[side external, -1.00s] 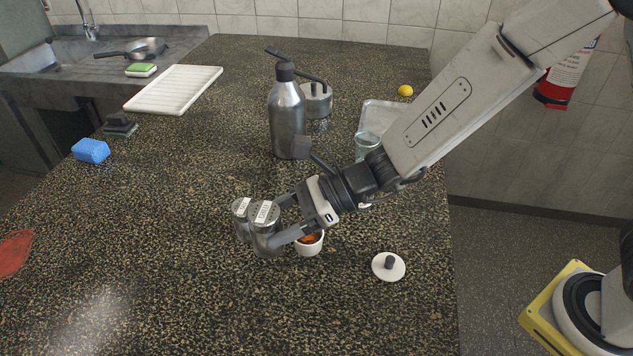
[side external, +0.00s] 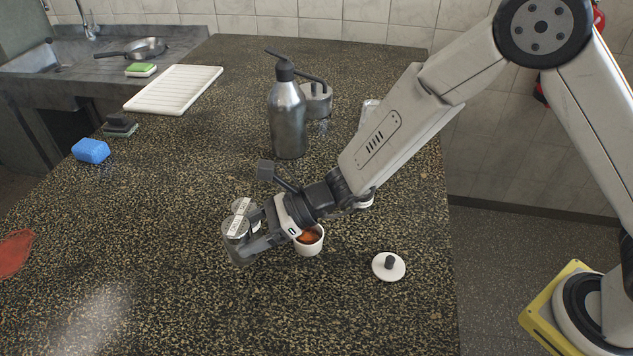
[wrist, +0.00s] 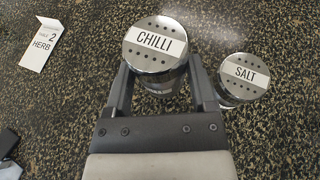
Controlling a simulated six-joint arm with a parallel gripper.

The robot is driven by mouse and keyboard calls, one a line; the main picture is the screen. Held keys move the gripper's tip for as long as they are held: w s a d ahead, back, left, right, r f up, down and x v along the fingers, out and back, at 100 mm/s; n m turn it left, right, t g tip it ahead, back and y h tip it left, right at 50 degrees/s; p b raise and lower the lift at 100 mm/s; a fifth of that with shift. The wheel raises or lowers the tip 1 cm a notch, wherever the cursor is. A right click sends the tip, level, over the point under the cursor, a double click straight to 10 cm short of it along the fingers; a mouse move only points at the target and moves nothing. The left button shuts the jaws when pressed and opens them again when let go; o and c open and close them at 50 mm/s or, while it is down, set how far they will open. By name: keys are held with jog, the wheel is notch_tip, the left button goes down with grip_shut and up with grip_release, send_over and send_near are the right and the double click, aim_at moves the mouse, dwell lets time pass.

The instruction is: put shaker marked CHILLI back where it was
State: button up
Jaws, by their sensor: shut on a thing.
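The CHILLI shaker (wrist: 155,45) is a steel cylinder with a perforated lid and a white label. My gripper (wrist: 160,82) is shut on it, one finger on each side. In the side external view this shaker (side external: 235,229) is upright at the left end of my gripper (side external: 247,238). A second steel shaker, marked SALT (wrist: 243,78), stands close to its right in the wrist view. In the side view the SALT shaker (side external: 242,206) is just behind it, partly hidden. I cannot tell whether the CHILLI shaker's base touches the counter.
A white cup (side external: 309,248) with orange-red contents stands right beside my gripper, with a white lid (side external: 388,266) farther right. A steel bottle (side external: 288,120) stands behind. A card reading HERB (wrist: 42,44) lies at upper left in the wrist view. The counter to the left is largely clear.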

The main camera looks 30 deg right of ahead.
jog(key=shift+w+a+f, duration=0.15)
jog(key=shift+w+f, duration=0.05)
jog(key=shift+f, duration=1.6)
jog(key=shift+f, duration=0.15)
jog(key=o, duration=1)
jog(key=shift+c, duration=0.2)
jog(key=shift+d+r, duration=0.25)
jog(key=v, duration=1.1)
jog(key=shift+s+d+r, duration=0.1)
jog(key=shift+d, duration=0.2)
